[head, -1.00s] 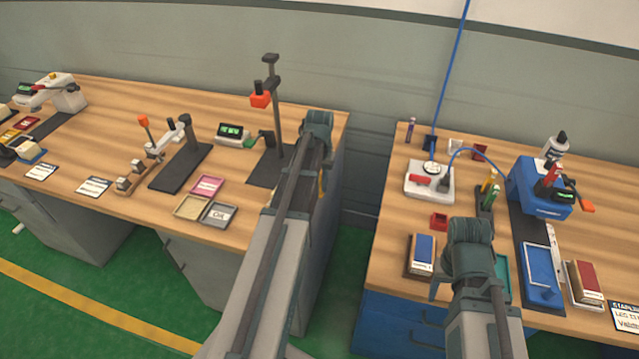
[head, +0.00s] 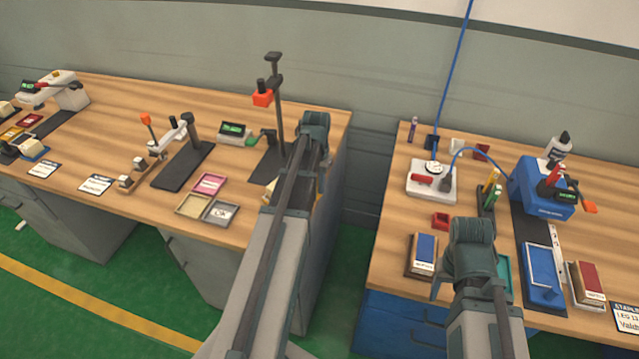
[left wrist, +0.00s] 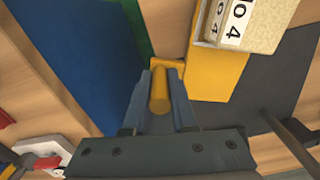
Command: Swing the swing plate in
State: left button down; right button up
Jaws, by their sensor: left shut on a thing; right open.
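The yellow swing plate (left wrist: 216,78) shows in the left wrist view, beside and partly over a dark base (left wrist: 262,85). My left gripper (left wrist: 160,100) is shut on its upright yellow knob (left wrist: 160,90). A pale block marked with digits (left wrist: 248,22) lies on the plate. In the head view a small yellow part (head: 268,192) shows left of my left arm, by the black stand base (head: 270,165); my arm hides the rest of the plate. My right gripper is over the right bench, its fingers hidden behind its wrist.
The stand's post (head: 277,115) rises close to my left arm and carries a red-orange head (head: 262,98). Pink, tan and grey trays (head: 193,205) lie left of it. A gap separates the left bench (head: 110,115) from the right bench (head: 390,220).

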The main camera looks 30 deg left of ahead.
pick_arm(q)
jog(key=shift+s+a+m, duration=0.4)
jog(key=shift+s+m, duration=0.1)
jog(key=shift+m, duration=0.35)
jog(key=shift+s+a+m, duration=0.4)
jog(key=shift+s+m, duration=0.05)
jog(key=shift+m, duration=0.4)
jog(key=shift+s+a+m, duration=0.35)
jog(key=shift+a+m, duration=0.15)
jog(key=shift+m, duration=0.3)
jog(key=shift+s+a+m, duration=0.3)
jog(key=shift+a+m, duration=0.15)
jog(key=shift+m, duration=0.35)
jog(key=shift+s+a+m, duration=0.15)
jog(key=shift+a+m, duration=0.45)
jog(key=shift+m, duration=0.25)
jog(key=shift+s+a+m, duration=0.15)
jog(key=shift+a+m, duration=0.4)
jog(key=shift+m, duration=0.3)
jog(key=shift+a+m, duration=1.05)
jog(key=shift+m, duration=0.45)
jog(key=shift+a+m, duration=0.2)
jog(key=shift+m, duration=0.1)
jog(key=c, duration=0.7)
grip_release()
jog(key=shift+c, duration=0.2)
jog(key=shift+r, duration=0.1)
